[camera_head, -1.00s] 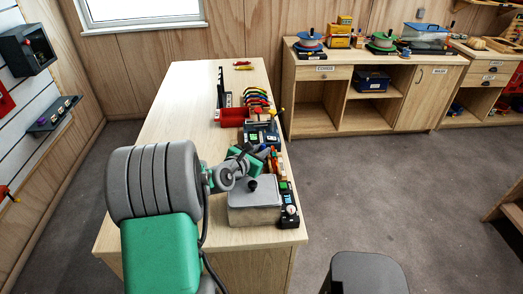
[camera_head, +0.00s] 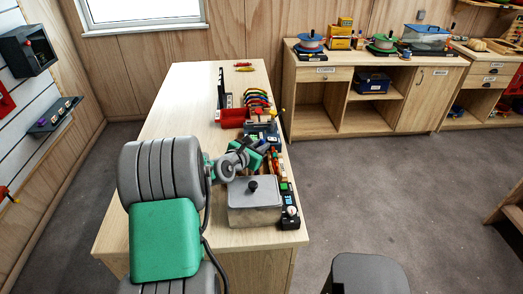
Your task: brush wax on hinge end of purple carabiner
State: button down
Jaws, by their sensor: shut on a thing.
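My gripper (camera_head: 262,150) is over the right edge of the wooden table, beyond a grey lidded box. It is mostly hidden by my own wrist. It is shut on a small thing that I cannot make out. Several curved coloured pieces (camera_head: 257,97), like carabiners, stand in a row by a red tray farther back. I cannot pick out a purple carabiner or a brush for certain; small dark and coloured items crowd around my gripper.
The grey lidded box (camera_head: 255,210) with a black knob stands at the table's near right. A small dark device (camera_head: 290,212) is beside it. The red tray (camera_head: 232,118) is farther back. The left half of the table (camera_head: 178,105) is bare. A shelf unit (camera_head: 370,95) stands behind.

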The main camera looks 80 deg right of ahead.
jog(key=a+p, duration=0.1)
jog(key=a, duration=0.1)
jog(key=s+a+p, duration=0.1)
jog(key=a, duration=0.1)
dwell(0.3)
jog(key=shift+r, duration=0.15)
jog(key=shift+r+p, duration=0.95)
jog(key=shift+r, duration=1.95)
notch_tip(320, 180, up, 3)
